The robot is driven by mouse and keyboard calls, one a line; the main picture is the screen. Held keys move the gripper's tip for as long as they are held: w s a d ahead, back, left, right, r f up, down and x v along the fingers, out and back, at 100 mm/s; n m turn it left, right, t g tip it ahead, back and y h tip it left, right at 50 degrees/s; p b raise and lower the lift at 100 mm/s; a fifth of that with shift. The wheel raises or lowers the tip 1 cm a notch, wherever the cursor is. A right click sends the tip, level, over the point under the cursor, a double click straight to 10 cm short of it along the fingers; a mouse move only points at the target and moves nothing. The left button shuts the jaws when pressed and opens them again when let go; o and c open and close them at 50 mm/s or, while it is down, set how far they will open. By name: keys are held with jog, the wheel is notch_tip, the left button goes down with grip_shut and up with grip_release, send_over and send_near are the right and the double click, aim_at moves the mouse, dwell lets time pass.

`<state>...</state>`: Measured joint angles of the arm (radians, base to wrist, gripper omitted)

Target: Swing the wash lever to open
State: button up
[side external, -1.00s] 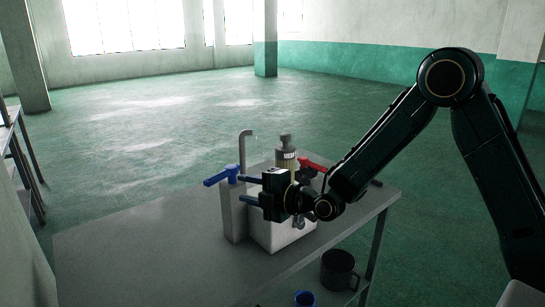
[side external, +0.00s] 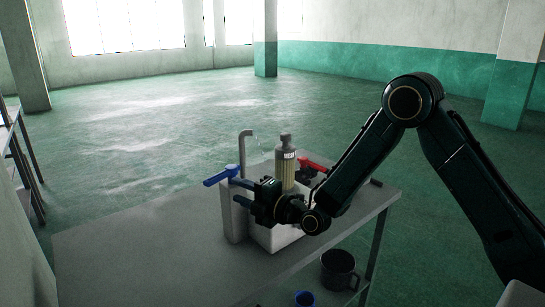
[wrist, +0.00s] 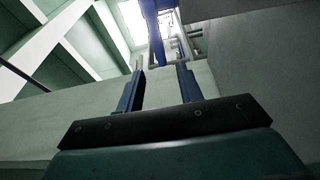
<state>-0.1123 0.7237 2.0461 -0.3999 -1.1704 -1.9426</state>
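A blue lever (side external: 222,175) sits on top of a pale upright block (side external: 232,215) and points to the left in the side view. A red lever (side external: 312,164) sits farther right, partly behind my arm. The frames do not label which one is the wash lever. My gripper (side external: 236,191) is level, with its blue fingers apart and nothing seen between them, close to the pale block just below and right of the blue lever. In the wrist view the fingers (wrist: 160,75) are spread, and a blue bar (wrist: 153,35), likely the blue lever, shows beyond and between their tips.
A grey spout (side external: 243,148) rises behind the blue lever. A ribbed bottle-like cylinder (side external: 286,165) stands behind my gripper, above a white basin (side external: 275,237). The grey table (side external: 150,240) is clear at left. A dark mug (side external: 339,268) and a blue cup (side external: 305,299) are below.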

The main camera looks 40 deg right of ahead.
aim_at(217, 181)
jog(key=shift+x, duration=6)
grip_shut()
